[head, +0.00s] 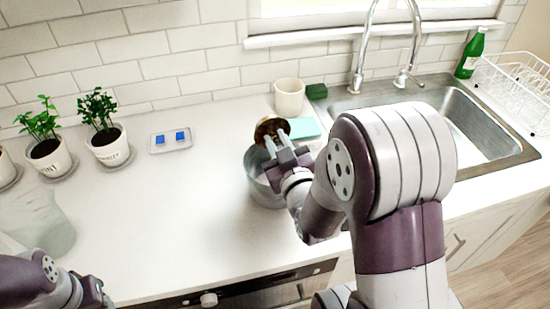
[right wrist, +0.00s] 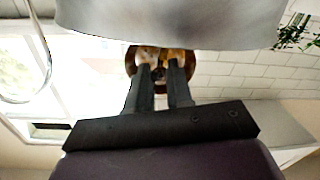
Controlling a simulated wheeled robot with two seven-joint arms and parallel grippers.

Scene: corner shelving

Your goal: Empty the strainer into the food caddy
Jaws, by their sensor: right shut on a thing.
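The strainer (head: 268,127) is a small, dark copper-brown round piece in the head view, tilted, at the caddy's far rim. My right gripper (head: 277,143) is shut on it. In the right wrist view, the strainer (right wrist: 132,64) shows as a brown ring with orange-tan bits, beyond my right fingertips (right wrist: 161,72). The food caddy (head: 258,184) is a grey metal bucket on the counter, partly hidden under my right gripper and arm. Its grey wall (right wrist: 170,22) fills the top of the right wrist view. My left gripper (head: 95,293) is at the bottom left, its fingers unclear.
A cream cup (head: 289,96), teal cloth (head: 305,127) and green sponge (head: 316,91) stand behind the caddy. The sink (head: 455,110), tap (head: 360,55), green bottle (head: 470,55) and dish rack (head: 515,85) are right. Potted plants (head: 108,148) and a clear jug (head: 40,220) are left.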

